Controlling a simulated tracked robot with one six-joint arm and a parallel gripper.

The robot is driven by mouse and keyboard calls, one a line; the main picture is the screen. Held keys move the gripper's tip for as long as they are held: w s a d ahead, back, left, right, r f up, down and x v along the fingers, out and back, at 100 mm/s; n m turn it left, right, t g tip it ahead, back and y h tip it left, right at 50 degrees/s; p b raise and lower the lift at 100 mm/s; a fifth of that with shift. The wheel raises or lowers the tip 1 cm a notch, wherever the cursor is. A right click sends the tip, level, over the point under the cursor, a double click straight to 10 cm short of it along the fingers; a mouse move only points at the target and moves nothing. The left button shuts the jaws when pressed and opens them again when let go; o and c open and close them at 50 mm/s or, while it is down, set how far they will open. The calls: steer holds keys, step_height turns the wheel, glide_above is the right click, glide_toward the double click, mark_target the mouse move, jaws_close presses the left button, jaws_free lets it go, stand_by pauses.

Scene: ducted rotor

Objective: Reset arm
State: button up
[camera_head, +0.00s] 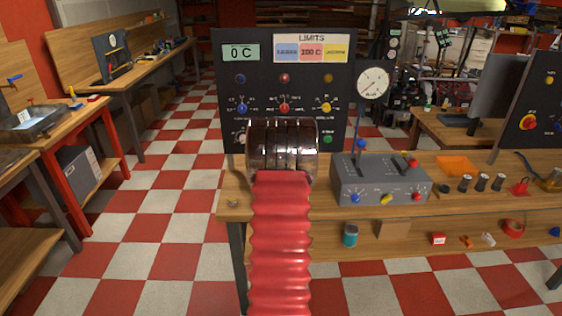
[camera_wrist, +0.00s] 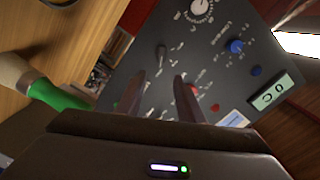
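My arm's red ribbed sleeve and dark, shiny wrist stand upright in the middle of the head view, in front of the black control panel (camera_head: 225,70). The wrist hides the gripper's fingers there. In the wrist view the two dark fingers of my gripper (camera_wrist: 158,80) stand apart with nothing seen between them. Beyond them is the panel (camera_wrist: 215,45), tilted in that view, with a dial, a blue knob (camera_wrist: 236,46) and a "0 C" display (camera_wrist: 273,94). The fingers appear clear of the panel, but the exact gap cannot be told.
A wooden workbench (camera_head: 470,208) holds a grey control box (camera_head: 380,185) with levers, an orange tray (camera_head: 455,166) and small parts. A round gauge (camera_head: 372,82) stands beside the panel. A green and tan object (camera_wrist: 55,94) shows left in the wrist view. Checkered floor at left is clear.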

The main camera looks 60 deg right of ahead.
stand_by(0.6)
steer(key=w+a+r+n+t+y, duration=0.1)
steer(key=w+a+r+n+y, duration=0.3)
steer(key=w+a, duration=0.6)
steer(key=w+a+r+n+t+y, duration=0.1)
steer(key=w+a+r+n+y, duration=0.35)
steer(key=a, duration=0.95)
steer(key=w+a+r+n+y, duration=0.1)
steer(key=a+r+n, duration=0.15)
steer(key=a, duration=0.75)
steer(key=w+a+r+n+y, duration=0.1)
steer(key=a+n, duration=0.2)
steer(key=a, duration=0.6)
steer(key=s+a+f+n+g+y, duration=0.1)
steer(key=s+a+n, duration=0.4)
steer(key=s+a, duration=0.5)
steer(key=s+a+f+n+g+y, duration=0.1)
steer(key=s+a+n+g+y, duration=0.2)
steer(key=s+a, duration=0.7)
steer(key=a+n+y, duration=0.1)
steer(key=a+n, duration=0.1)
steer(key=a, duration=0.4)
steer(key=shift+s+a+n+g, duration=0.15)
steer(key=shift+s+n+g, duration=0.15)
steer(key=shift+n, duration=0.1)
steer(key=shift+y, duration=0.25)
